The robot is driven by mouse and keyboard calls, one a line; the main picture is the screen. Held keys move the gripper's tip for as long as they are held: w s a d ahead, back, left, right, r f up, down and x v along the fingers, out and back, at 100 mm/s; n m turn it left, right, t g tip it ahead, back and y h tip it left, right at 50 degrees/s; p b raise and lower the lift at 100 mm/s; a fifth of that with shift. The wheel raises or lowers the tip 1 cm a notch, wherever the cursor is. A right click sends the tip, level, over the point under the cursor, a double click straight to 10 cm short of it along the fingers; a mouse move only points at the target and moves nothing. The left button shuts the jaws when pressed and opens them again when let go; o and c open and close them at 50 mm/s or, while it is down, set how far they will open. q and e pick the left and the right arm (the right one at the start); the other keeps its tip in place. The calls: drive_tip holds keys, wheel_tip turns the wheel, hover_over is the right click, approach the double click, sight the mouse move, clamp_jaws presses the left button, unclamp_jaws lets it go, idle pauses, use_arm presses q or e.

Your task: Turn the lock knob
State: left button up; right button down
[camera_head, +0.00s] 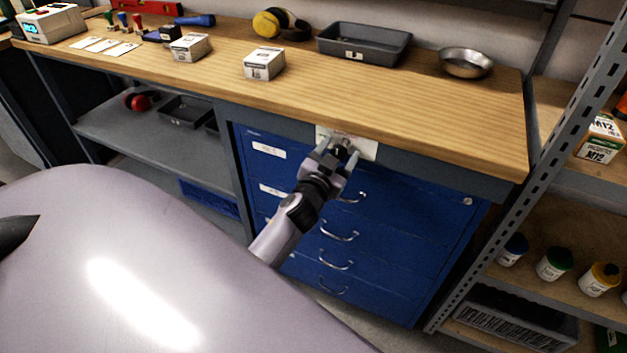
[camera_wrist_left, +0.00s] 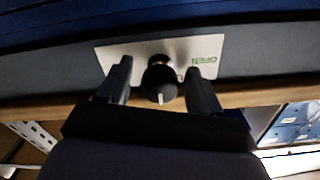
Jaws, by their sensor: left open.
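The lock knob (camera_wrist_left: 158,83) is black and round with a short white mark, seen in the left wrist view. It sits on a pale plate (camera_wrist_left: 205,47) with green lettering that reads OPEN, upside down there. In the head view the plate (camera_head: 363,149) is on the bench's front edge, above the blue drawers. My left gripper (camera_head: 338,153) is in front of the plate and partly hides the knob. In the left wrist view its open fingers (camera_wrist_left: 158,72) stand on either side of the knob, with a gap visible on each side. My right gripper is not in view.
Blue drawers (camera_head: 390,225) with metal handles lie below the plate. The wooden bench top (camera_head: 420,105) above holds a grey tray (camera_head: 364,43), a metal bowl (camera_head: 466,62) and small white boxes (camera_head: 264,63). A metal shelf post (camera_head: 530,180) stands at the right.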

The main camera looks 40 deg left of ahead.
use_arm(q)
drive_tip(key=n, duration=0.3)
drive_tip(key=s+d+f+m+g+h+p, duration=0.1)
drive_tip(key=s+d+f, duration=0.3)
drive_tip(key=s, duration=0.4)
drive_tip(key=s+d+f+m+g+h+p, duration=0.1)
drive_tip(key=s+d+f+m+g+h, duration=0.1)
drive_tip(key=s, duration=0.6)
drive_tip(key=s+d+f+m+g+h+p, duration=0.1)
drive_tip(key=s+d+f+g+h, duration=0.2)
drive_tip(key=s+d+f, duration=0.3)
drive_tip(key=shift+s+d+f+m+g, duration=0.35)
drive_tip(key=shift+s+d, duration=0.45)
drive_tip(key=shift+s, duration=0.8)
drive_tip(key=shift+s+d+f+g, duration=0.15)
drive_tip(key=shift+s+d+g, duration=0.2)
drive_tip(key=shift+s, duration=0.3)
